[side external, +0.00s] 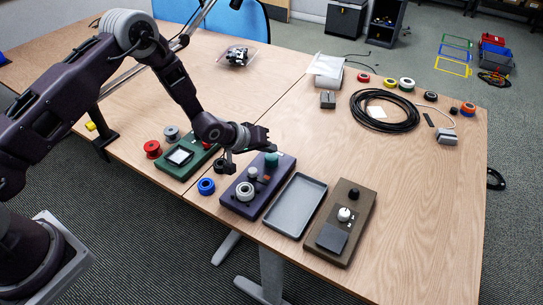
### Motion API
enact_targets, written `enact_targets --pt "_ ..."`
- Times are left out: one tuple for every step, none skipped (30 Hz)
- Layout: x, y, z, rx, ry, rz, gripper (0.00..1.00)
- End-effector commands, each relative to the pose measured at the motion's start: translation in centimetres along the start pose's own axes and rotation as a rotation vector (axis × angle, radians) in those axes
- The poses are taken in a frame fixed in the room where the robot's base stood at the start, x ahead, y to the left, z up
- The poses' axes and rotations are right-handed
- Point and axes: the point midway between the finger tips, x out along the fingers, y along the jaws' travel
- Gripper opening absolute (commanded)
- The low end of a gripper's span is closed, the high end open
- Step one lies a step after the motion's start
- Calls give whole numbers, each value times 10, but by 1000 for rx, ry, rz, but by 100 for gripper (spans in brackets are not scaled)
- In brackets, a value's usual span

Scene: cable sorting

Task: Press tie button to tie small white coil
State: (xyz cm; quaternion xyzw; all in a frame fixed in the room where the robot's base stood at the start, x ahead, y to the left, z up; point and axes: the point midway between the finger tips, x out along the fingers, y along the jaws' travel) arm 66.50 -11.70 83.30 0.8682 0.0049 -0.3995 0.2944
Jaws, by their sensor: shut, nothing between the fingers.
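A small white coil (245,191) lies at the near end of a purple device (234,204). The device also carries a teal cylinder (271,160) at its far end, a pale knob (253,173) and a small orange-red part (266,179) near its middle. I cannot tell for sure which of these is the tie button. My gripper (269,146) is shut and empty, just above the teal cylinder. Whether it touches the cylinder cannot be told from this angle.
A blue spool (206,187) lies between the devices. A grey tray (299,207) and a brown control box (325,255) are right. A black cable coil (385,128) lies farther back.

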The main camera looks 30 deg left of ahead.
Motion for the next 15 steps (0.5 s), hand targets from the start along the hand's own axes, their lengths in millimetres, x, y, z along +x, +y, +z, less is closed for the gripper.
enact_targets --pt "1 -1 1 0 0 0 0" --pt "2 -2 1 0 0 0 0" --pt "3 -2 2 0 0 0 0" --pt "4 -3 3 -1 0 0 0" --pt "5 -4 3 -1 0 0 0" --pt "5 -4 4 -1 0 0 0" --pt "5 -4 4 -1 1 0 0" --pt "5 -4 4 -1 1 0 0" --pt "5 -4 4 -1 1 0 0" --pt "5 -4 4 -1 0 0 0" --pt "5 -4 4 -1 0 0 0" --pt "5 -4 4 -1 0 0 0" --pt "5 -4 4 -1 0 0 0" --pt "5 -4 4 -1 0 0 0" --pt "5 -4 4 0 0 0 0"
